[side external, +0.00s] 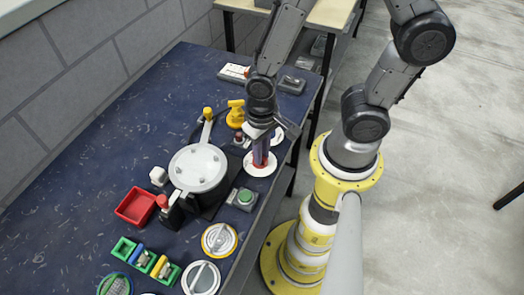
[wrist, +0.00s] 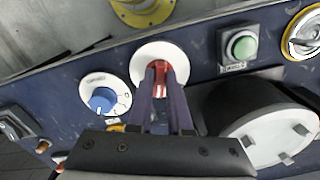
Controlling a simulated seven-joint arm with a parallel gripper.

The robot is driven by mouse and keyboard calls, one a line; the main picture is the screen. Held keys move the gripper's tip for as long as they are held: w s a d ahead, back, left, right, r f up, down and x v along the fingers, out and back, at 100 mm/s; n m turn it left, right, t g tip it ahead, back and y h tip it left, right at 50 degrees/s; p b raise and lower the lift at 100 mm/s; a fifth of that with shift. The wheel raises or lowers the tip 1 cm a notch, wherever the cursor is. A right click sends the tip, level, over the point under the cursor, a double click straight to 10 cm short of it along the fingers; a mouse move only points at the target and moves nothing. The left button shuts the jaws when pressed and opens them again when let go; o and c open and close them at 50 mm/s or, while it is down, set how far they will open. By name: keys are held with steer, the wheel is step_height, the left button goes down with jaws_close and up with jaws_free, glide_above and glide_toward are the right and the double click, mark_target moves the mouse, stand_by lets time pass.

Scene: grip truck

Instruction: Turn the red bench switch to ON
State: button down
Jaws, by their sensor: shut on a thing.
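The red bench switch (wrist: 160,68) is a red knob on a round white plate (wrist: 144,52) near the table's edge. In the side view the plate (side external: 250,171) shows under my gripper (side external: 260,160). My gripper points down, and its two dark fingers (wrist: 161,82) are closed on the red knob from both sides. The fingers hide much of the knob. A pale mark shows on the knob's front. I cannot read any ON or OFF marking on its plate.
A blue knob (wrist: 101,100) on a white dial is beside the red switch. A green button box (side external: 243,198) is on the other side. A large white-lidded vessel (side external: 198,166) stands close by. A yellow valve (side external: 236,114) and red bin (side external: 136,206) are further off.

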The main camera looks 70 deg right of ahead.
steer(key=shift+m, duration=0.8)
steer(key=c, duration=0.8)
jaws_free()
steer(key=shift+c, duration=0.2)
steer(key=shift+r, duration=0.1)
step_height(320, 180, up, 14)
